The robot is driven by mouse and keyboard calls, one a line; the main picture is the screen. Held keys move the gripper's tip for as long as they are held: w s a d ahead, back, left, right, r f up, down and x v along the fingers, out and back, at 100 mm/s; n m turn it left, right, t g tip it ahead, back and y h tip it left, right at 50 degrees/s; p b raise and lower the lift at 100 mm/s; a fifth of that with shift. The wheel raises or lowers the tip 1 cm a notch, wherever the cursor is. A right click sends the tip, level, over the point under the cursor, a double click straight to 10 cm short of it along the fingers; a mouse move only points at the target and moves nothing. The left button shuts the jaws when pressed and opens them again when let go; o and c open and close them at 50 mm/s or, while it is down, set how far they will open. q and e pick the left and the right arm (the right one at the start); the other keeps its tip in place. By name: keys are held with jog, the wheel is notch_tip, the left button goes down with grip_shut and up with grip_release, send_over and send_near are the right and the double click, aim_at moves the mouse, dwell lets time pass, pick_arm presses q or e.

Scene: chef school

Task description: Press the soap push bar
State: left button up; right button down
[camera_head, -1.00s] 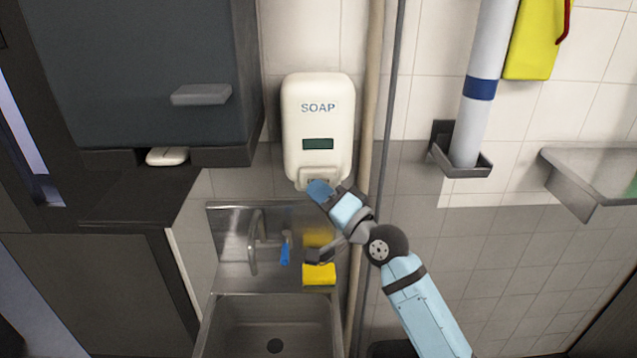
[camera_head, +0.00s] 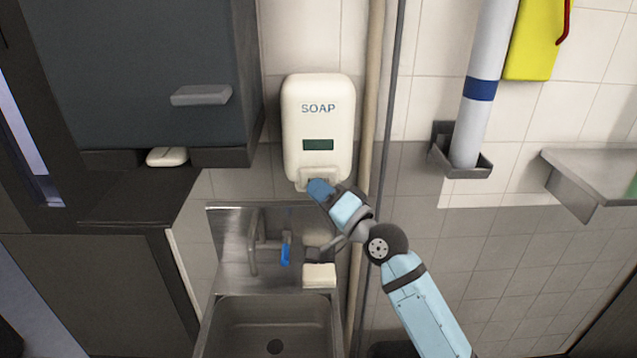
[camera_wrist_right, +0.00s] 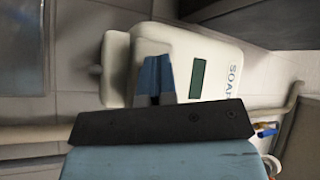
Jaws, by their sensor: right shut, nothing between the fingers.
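The white soap dispenser (camera_head: 319,115) is mounted on the tiled wall above the sink, with "SOAP" lettering and a dark window. Its push bar (camera_head: 318,172) is at the bottom front. My right gripper (camera_head: 318,188) is shut and empty, its blue fingertips right at the push bar and hiding part of it. Whether they touch it, I cannot tell for certain. The right wrist view shows the dispenser (camera_wrist_right: 220,72) turned sideways, with my shut fingers (camera_wrist_right: 155,78) in front of its push bar end. My left gripper is not in view.
A metal sink (camera_head: 272,325) with a faucet (camera_head: 254,245) lies below. A pale block (camera_head: 319,275) sits on its ledge. Vertical pipes (camera_head: 371,90) run right of the dispenser. A dark cabinet (camera_head: 150,75) hangs to the left.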

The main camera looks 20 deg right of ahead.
jog(key=shift+s+a+p, duration=0.15)
jog(key=shift+s+p, duration=0.1)
jog(key=shift+s, duration=0.35)
jog(key=shift+s+a+p, duration=0.15)
jog(key=shift+s+p, duration=0.1)
jog(key=shift+s, duration=0.3)
jog(key=s+p, duration=0.1)
jog(key=s, duration=0.1)
jog(key=s+a+p, duration=0.1)
jog(key=s, duration=0.1)
jog(key=shift+s+a, duration=0.2)
jog(key=shift+s, duration=0.2)
jog(key=s+d+f+n+g+h+p, duration=0.2)
jog(key=s+f+n+g+h, duration=0.1)
jog(key=s+f, duration=0.8)
jog(key=s+d+f+n+g+h+p, duration=0.1)
jog(key=s+f+n+g+h+p, duration=0.1)
jog(key=s+f+n, duration=0.4)
jog(key=s+f+g, duration=0.1)
jog(key=s+f, duration=0.1)
jog(key=f, duration=0.4)
jog(key=s+f+g+h, duration=0.1)
jog(key=s+f, duration=0.2)
jog(key=f, duration=0.4)
jog(key=shift+s+d, duration=0.35)
